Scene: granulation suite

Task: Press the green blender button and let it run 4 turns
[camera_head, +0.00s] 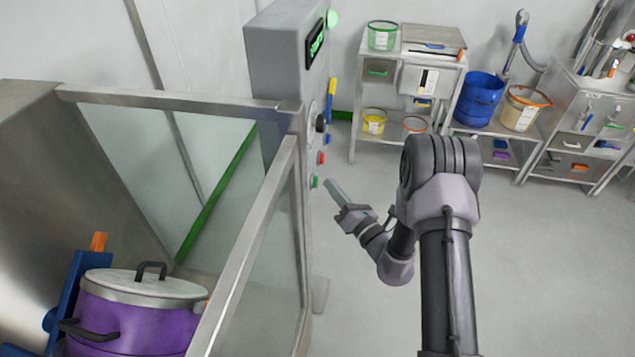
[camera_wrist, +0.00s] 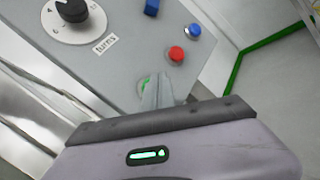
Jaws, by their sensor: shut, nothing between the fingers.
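The green button (camera_head: 314,182) is the lowest control on the grey panel's side. In the wrist view the green button (camera_wrist: 144,84) is partly hidden behind my fingertips. My gripper (camera_head: 328,183) is shut and empty, its fingertips pointing at the green button, with a small gap showing in the head view. A black dial (camera_head: 320,123) sits higher on the panel; in the wrist view the dial (camera_wrist: 72,10) has a "turns" label. A green-lit display (camera_head: 315,44) is above, its text unreadable. The blender vessel, a purple drum (camera_head: 130,325) with a pale lid, sits behind the guard.
A red button (camera_head: 321,158) and a blue button (camera_head: 327,138) lie just above the green one. A metal-framed clear guard (camera_head: 265,265) stands left of my arm. Steel shelves (camera_head: 390,148) and a blue bucket (camera_head: 478,97) stand at the back. The floor to the right is clear.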

